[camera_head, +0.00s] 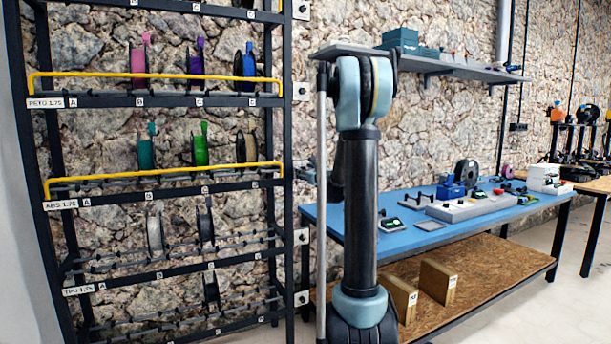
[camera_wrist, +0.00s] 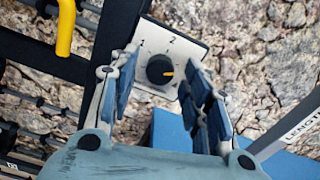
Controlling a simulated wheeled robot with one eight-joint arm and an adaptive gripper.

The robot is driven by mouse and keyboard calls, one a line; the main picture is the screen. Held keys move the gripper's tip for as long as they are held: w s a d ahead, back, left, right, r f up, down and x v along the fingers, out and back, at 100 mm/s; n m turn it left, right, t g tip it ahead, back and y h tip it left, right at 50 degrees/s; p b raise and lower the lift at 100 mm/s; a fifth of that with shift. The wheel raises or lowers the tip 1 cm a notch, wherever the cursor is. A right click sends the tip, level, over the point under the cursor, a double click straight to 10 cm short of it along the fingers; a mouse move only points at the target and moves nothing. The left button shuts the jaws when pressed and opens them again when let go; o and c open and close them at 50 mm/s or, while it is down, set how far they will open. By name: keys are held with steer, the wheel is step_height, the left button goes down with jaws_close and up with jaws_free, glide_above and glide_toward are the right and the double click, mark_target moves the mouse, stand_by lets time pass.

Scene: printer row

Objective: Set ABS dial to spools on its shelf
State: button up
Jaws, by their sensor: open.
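The shelf row labelled ABS 1.75 (camera_head: 60,205) has a yellow bar (camera_head: 165,174) across its front. It holds a teal spool (camera_head: 146,152), a green spool (camera_head: 200,150) and a dark, bare-looking spool (camera_head: 246,150). In the wrist view, a round black dial (camera_wrist: 159,69) with an orange pointer mark sits on a white plate marked 1 and 2; other marks are hidden. The pointer is towards the right of the picture. My gripper (camera_wrist: 162,84) is open, its fingers on either side of the dial; contact cannot be told. In the head view my arm hides most of this spot.
The rack's dark right post (camera_head: 288,200) carries other white dial plates (camera_head: 301,236). A blue-topped workbench (camera_head: 410,245) stands to the right with several devices on it. A wall shelf (camera_head: 440,62) hangs above. A yellow bar end (camera_wrist: 66,28) shows near the wrist view's top left.

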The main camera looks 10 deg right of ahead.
steer(key=v, duration=1.2)
steer(key=s+a+f+n+g+y, duration=0.1)
steer(key=s+a+f+n+g, duration=0.4)
steer(key=s+n, duration=0.45)
steer(key=s+a+f+n+g, duration=0.3)
steer(key=s+a+f+n, duration=0.2)
steer(key=s+a+n, duration=0.45)
steer(key=s+d+f+n+g+h, duration=0.2)
steer(key=s+f, duration=0.3)
steer(key=s, duration=0.3)
steer(key=s+d+f+n+g+h, duration=0.2)
steer(key=s+d+f+n, duration=0.3)
steer(key=s, duration=0.4)
steer(key=s+d+f+n+g+h, duration=0.2)
steer(key=s+d+f+n+g, duration=0.1)
steer(key=s, duration=0.6)
step_height(320, 180, down, 2)
steer(key=shift+s+d+f+n+h, duration=0.2)
steer(key=shift+s+d+n+h, duration=0.1)
steer(key=shift+d+n, duration=0.35)
